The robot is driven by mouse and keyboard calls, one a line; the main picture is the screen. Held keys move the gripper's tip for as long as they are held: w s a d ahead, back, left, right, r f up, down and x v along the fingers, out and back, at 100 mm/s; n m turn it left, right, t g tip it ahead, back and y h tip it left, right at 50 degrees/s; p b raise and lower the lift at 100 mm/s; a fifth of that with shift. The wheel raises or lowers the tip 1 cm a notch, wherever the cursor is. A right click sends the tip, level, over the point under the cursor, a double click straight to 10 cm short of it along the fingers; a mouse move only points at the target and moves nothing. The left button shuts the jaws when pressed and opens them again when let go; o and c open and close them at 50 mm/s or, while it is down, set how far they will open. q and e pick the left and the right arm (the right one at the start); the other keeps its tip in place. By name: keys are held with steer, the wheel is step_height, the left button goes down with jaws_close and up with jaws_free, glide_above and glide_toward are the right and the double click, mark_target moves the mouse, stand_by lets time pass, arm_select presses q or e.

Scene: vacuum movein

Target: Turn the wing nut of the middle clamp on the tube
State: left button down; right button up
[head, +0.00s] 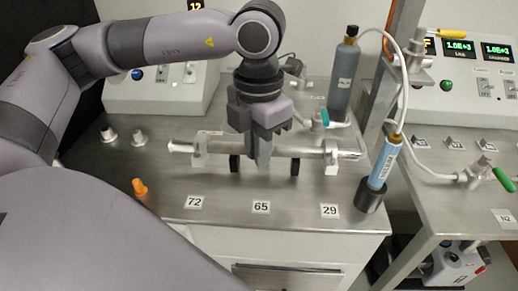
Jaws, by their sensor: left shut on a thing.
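A silver metal tube (222,150) lies horizontally above the steel bench, near its front. A pale clamp (199,158) sits around its left part, and another clamp (328,153) shows near its right end. My left gripper (263,158) points down at the middle of the tube, above the label 65. Its fingers are shut at the middle clamp. The middle clamp and its wing nut are hidden behind the fingers, so the nut's angle cannot be seen. My right gripper is not in view.
A blue-labelled cylinder (382,165) stands by the tube's right end. A grey bottle (344,75) and a metal post are behind. Labels 72, 65 and 29 line the front.

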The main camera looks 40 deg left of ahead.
arm_select(q)
steer(key=c, duration=1.4)
jaws_free()
steer(key=shift+c, duration=0.2)
steer(key=shift+r, duration=3.65)
